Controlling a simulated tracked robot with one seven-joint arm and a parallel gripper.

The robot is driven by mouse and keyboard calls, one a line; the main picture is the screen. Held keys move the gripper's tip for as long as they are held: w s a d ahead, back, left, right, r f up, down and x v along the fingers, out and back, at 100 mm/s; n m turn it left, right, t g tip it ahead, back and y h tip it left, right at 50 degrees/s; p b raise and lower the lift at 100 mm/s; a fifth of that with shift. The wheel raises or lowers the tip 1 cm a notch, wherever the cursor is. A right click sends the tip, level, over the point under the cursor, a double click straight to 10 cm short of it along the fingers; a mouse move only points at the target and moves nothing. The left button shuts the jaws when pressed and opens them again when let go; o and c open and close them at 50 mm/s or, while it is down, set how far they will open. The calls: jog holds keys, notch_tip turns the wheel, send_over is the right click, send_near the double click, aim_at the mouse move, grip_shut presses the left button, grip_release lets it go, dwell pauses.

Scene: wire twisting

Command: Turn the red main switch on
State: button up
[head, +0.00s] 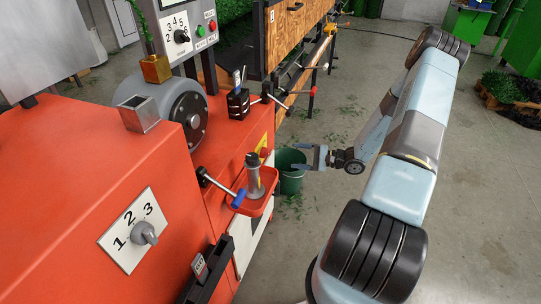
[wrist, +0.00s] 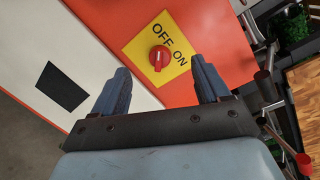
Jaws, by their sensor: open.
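The red main switch (wrist: 159,58) is a round red knob on a yellow plate (wrist: 139,47) marked OFF and ON, on the orange machine face. Its ridge carries a small pale mark; I cannot tell surely which label it points to. In the head view the yellow plate (head: 263,143) shows small on the machine's side, and the knob is hard to make out. My gripper (wrist: 160,66) is open and empty. Its two dark fingers stand apart, with the knob between them in the wrist view. In the head view my gripper (head: 298,157) is apart from the machine face.
A green bucket (head: 291,178) stands on the floor just below my gripper. The floor to the right is mostly clear.

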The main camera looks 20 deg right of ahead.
aim_at(266, 153)
notch_tip(266, 153, down, 4)
jog(key=d+m+t, duration=0.1)
jog(key=m+t, duration=0.1)
jog(key=t, duration=0.1)
jog(key=f+x, duration=0.1)
jog(key=x, duration=1.2)
jog(key=shift+w+h, duration=0.3)
jog(key=shift+w, duration=0.1)
jog(key=shift+a, duration=0.15)
jog(key=shift+c, duration=0.3)
